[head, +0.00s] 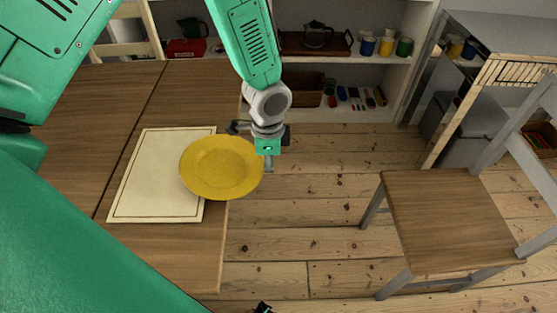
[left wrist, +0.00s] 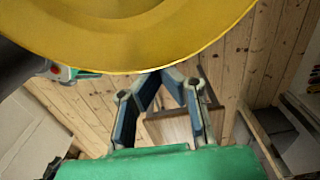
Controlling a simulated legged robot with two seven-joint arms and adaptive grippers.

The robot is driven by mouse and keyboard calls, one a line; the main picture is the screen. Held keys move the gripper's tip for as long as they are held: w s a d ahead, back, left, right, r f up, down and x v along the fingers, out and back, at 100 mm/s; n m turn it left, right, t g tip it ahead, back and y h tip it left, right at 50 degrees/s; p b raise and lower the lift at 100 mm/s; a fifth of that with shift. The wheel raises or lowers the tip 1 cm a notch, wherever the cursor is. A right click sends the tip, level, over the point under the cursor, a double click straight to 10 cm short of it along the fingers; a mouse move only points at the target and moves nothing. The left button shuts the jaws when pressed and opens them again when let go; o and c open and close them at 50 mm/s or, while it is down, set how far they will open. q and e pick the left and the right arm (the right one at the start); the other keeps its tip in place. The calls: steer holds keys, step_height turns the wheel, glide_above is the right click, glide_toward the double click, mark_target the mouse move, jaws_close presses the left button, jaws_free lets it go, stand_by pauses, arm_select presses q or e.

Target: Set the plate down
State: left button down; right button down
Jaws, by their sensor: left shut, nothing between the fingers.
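A round yellow plate (head: 218,166) shows over the right part of a cream mat (head: 150,185) on the wooden table (head: 180,250). Its right side reaches past the table's edge in the head view; I cannot tell if it rests on the mat. My left gripper (head: 268,163) is at the plate's right rim, shut with nothing between its fingers. In the left wrist view the plate (left wrist: 130,35) fills the top, beyond the fingers (left wrist: 162,75). A small dark and teal part at the bottom of the head view may be my right gripper (head: 262,308); its fingers cannot be made out.
A wooden chair (head: 445,220) with grey legs stands on the floorboards at the right. A white shelf (head: 345,85) with cups, a kettle and small items stands at the back. Bare floor (head: 310,230) lies between table and chair.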

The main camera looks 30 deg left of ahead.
mark_target(239, 166)
arm_select(q)
steer(key=shift+a, duration=0.1)
steer(key=s+a+p, duration=0.1)
steer(key=a, duration=0.1)
steer(key=s+a+p, duration=0.1)
steer(key=a, duration=0.1)
steer(key=s+a+p, duration=0.1)
steer(key=a, duration=0.1)
steer(key=shift+s, duration=0.4)
steer(key=shift+a, duration=0.15)
